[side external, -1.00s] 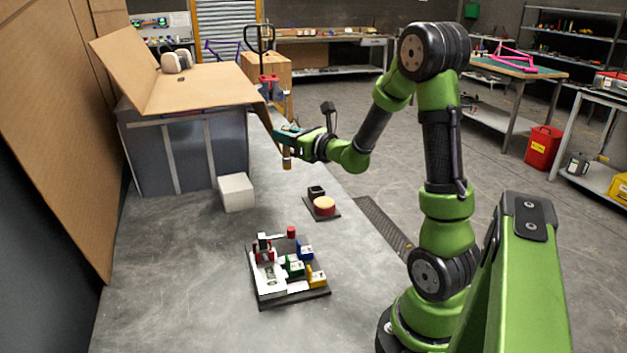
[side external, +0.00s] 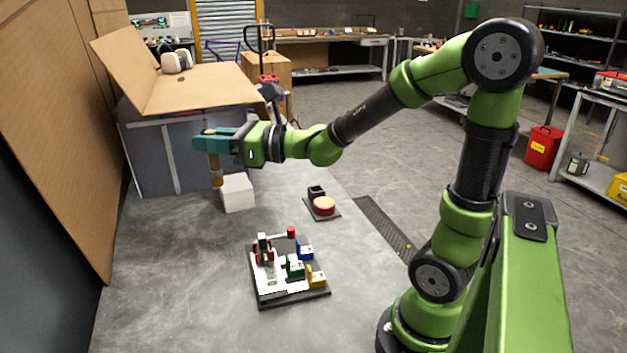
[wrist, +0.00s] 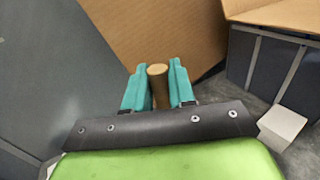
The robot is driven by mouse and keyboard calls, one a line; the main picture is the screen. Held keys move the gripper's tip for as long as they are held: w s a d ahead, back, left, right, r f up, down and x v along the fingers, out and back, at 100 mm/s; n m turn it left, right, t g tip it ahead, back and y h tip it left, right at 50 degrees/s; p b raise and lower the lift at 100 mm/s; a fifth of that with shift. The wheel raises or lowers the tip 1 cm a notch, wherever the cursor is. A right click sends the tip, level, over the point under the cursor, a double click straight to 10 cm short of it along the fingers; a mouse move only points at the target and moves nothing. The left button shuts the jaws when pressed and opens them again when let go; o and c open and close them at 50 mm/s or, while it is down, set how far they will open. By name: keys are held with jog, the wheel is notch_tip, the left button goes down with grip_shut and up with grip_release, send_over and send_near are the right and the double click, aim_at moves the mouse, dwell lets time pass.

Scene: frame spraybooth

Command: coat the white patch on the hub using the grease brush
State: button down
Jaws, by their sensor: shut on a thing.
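My gripper (side external: 207,142), with teal fingers, is shut on a brown, rod-like tool, which I take to be the grease brush (side external: 215,172). The tool hangs roughly upright below the fingers in the side view, and its end shows between the fingers in the wrist view (wrist: 157,71). Its lower end appears beside the white block in the picture; I cannot tell if they touch. I cannot tell for certain which thing is the hub. A round red piece with a pale top (side external: 323,205) sits on a dark plate, apart from my gripper.
A fixture board (side external: 292,299) with coloured blocks lies nearer the camera. A large open cardboard-topped box (side external: 205,88) stands behind my gripper, and tall cardboard panels (side external: 55,130) line the left. Floor at the front left is clear.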

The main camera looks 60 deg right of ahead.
jog(key=shift+d, duration=0.1)
jog(key=shift+d, duration=0.35)
jog(key=s+d+f+m+g, duration=0.1)
jog(key=s+d+f+g, duration=0.1)
jog(key=d+f, duration=0.3)
notch_tip(320, 180, down, 4)
jog(key=shift+s+d+r, duration=0.25)
jog(key=shift+s, duration=0.1)
jog(key=shift+f, duration=2.25)
jog(key=shift+f, duration=0.65)
jog(key=shift+w+a, duration=0.1)
jog(key=shift+a, duration=0.3)
